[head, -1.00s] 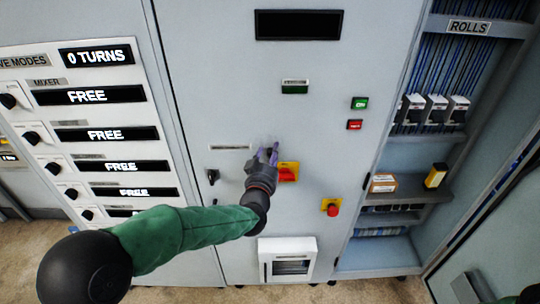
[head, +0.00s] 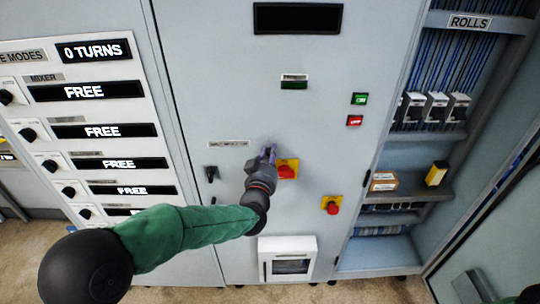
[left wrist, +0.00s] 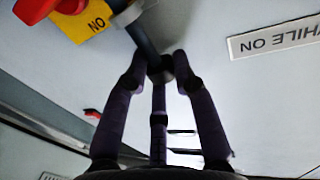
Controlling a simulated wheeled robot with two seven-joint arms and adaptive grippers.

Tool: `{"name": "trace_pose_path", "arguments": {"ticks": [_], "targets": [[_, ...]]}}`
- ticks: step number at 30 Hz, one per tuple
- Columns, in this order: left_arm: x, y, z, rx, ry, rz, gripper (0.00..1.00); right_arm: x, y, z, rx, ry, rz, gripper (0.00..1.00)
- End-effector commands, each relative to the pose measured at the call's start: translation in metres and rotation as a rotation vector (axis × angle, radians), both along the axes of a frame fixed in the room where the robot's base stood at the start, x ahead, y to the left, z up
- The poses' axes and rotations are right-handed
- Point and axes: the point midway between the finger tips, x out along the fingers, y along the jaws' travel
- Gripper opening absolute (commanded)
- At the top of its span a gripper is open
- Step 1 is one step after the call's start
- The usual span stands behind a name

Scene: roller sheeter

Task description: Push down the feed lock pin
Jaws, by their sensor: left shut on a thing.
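My left gripper (head: 268,154) is up against the grey cabinet front, just left of the red rotary switch (head: 287,171) on its yellow plate. In the left wrist view its purple fingers (left wrist: 160,75) are shut around the end of a dark rod-like handle (left wrist: 143,38). The handle runs up to a grey round mount (left wrist: 130,12) beside the yellow plate (left wrist: 95,20). In the head view the gripper hides this handle. I cannot pick out a part marked as the feed lock pin. My right gripper is not in view.
A black selector knob (head: 211,172) sits left of my gripper. A red button on a yellow plate (head: 331,205) is lower right. Green (head: 359,98) and red (head: 354,120) buttons are above right. Open shelves (head: 410,190) stand further right, and a mode panel (head: 95,130) at left.

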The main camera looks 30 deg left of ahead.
Motion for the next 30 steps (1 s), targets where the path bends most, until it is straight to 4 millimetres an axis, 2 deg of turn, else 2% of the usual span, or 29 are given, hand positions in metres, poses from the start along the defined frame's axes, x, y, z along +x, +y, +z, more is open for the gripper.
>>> {"name": "trace_pose_path", "arguments": {"ticks": [1, 3, 9, 20, 21, 23, 30], "targets": [[0.000, 0.001, -0.011, 0.002, 0.001, 0.003, 0.00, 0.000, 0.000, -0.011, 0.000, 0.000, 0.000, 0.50], [0.000, 0.001, -0.020, 0.002, 0.001, 0.003, 0.00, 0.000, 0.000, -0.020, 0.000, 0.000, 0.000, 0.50], [0.000, 0.002, -0.039, 0.003, 0.000, 0.004, 0.00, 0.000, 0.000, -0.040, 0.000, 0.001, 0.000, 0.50], [0.000, 0.002, -0.041, 0.002, 0.003, 0.005, 0.00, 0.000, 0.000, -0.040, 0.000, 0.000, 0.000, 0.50], [0.000, 0.002, -0.042, 0.002, 0.004, 0.005, 0.30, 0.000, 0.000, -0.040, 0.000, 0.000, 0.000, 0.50], [0.000, 0.002, -0.042, 0.001, 0.003, 0.005, 0.47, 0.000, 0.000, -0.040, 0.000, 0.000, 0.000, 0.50], [0.000, 0.001, -0.041, 0.001, 0.003, 0.003, 0.48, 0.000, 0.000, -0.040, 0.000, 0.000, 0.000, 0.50]]}}
